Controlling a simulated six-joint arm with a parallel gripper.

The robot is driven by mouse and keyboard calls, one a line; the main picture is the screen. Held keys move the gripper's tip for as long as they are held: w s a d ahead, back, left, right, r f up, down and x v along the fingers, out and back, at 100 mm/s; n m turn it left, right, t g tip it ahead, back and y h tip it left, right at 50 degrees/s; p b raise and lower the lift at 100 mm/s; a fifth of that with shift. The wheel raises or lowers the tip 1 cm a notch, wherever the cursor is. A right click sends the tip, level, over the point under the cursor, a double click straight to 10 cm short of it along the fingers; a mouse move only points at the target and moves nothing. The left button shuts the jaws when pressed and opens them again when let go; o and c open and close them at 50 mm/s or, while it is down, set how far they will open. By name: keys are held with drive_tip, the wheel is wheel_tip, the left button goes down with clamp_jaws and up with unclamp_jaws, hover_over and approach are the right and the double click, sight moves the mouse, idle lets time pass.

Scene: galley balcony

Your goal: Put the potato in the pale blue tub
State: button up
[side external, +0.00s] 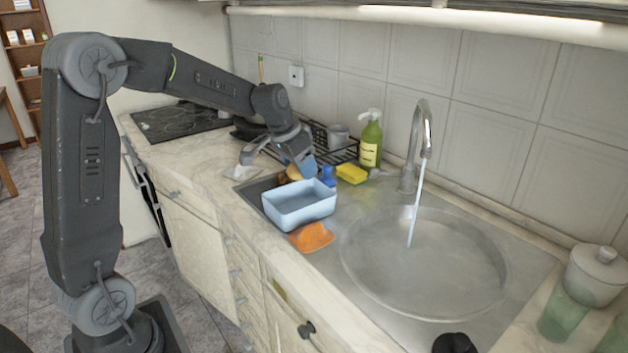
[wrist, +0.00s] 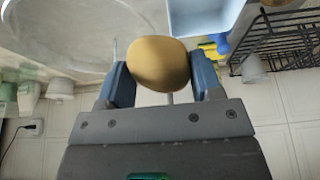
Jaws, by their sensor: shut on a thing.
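The potato (wrist: 159,64) is yellow-brown and sits between the two fingers of my gripper (wrist: 165,85) in the wrist view. My gripper is shut on it. In the side view, the potato (side external: 294,172) shows only in part beside my gripper (side external: 300,168), behind the pale blue tub. The pale blue tub (side external: 300,212) stands upright on the steel drainer, left of the round basin, and its visible inside looks empty. Its edge also shows at the top of the wrist view (wrist: 200,18). I cannot tell the exact gap between potato and surface.
A blue object (side external: 328,176), a yellow sponge (side external: 352,174) and a green soap bottle (side external: 371,140) stand behind the tub. An orange cloth (side external: 311,237) lies in front of it. A dark dish rack (side external: 338,150) is at the wall. Water runs from the tap (side external: 418,150) into the basin.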

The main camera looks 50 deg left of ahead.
drive_tip(key=a, duration=0.8)
drive_tip(key=shift+d+f, duration=0.15)
drive_tip(key=shift+f, duration=3.6)
drive_tip(key=shift+d+f, duration=0.1)
drive_tip(key=shift+f, duration=3.65)
drive_tip(key=shift+w+f, duration=0.1)
drive_tip(key=shift+f, duration=0.3)
drive_tip(key=o, duration=1.1)
drive_tip(key=shift+c, duration=0.2)
drive_tip(key=shift+r, duration=1.55)
drive_tip(key=shift+r, duration=0.1)
